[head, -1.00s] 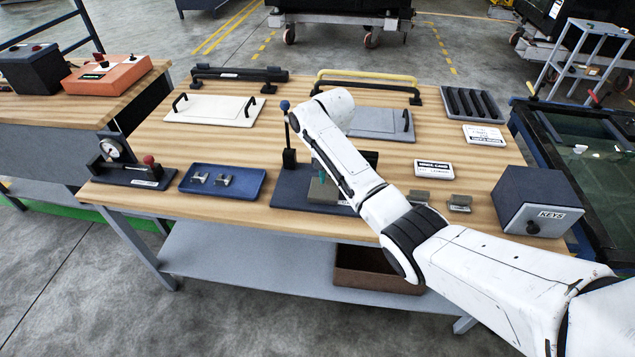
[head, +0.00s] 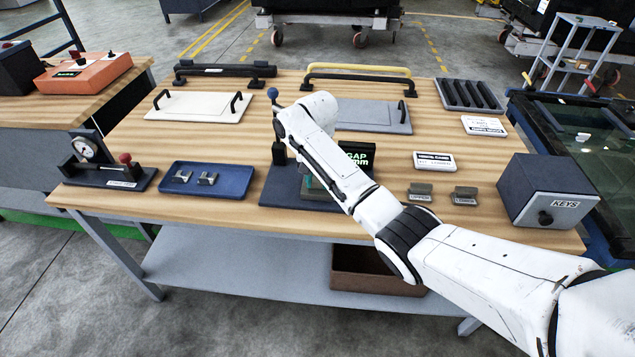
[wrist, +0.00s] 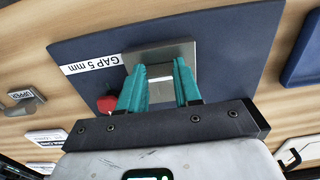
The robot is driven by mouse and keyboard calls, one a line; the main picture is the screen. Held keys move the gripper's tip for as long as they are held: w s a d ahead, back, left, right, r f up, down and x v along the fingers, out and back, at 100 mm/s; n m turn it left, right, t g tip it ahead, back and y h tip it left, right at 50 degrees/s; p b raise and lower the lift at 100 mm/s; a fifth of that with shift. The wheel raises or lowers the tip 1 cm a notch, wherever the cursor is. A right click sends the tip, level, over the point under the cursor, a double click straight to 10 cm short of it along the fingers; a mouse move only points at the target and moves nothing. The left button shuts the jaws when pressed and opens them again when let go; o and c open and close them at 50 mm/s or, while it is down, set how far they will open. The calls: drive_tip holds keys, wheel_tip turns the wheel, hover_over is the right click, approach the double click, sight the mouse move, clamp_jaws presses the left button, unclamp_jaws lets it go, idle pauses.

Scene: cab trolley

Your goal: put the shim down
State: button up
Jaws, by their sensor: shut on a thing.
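My gripper (wrist: 160,88) points down over the dark blue gauge plate (wrist: 225,50), which carries a "GAP 5 mm" label (wrist: 92,64). Its teal fingers are close together, with a thin pale edge of the shim (wrist: 160,79) between them. The fingers stand at a grey metal block (wrist: 158,52) on the plate; I cannot tell whether the shim touches it. In the head view, my arm hides most of the gripper (head: 312,184) and the shim; part of the grey block (head: 322,194) shows below.
A blue tray (head: 230,189) with two small metal pieces lies left of the plate. A display (head: 358,158) with green text and a blue-knobbed lever (head: 277,125) stand by the plate. Two labelled metal pieces (head: 421,190) and a KEYS box (head: 550,190) are to the right.

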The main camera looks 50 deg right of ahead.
drive_tip(key=o, duration=1.1)
drive_tip(key=shift+f, duration=0.1)
drive_tip(key=shift+c, duration=0.2)
wheel_tip(320, 180, up, 12)
drive_tip(key=p, duration=0.4)
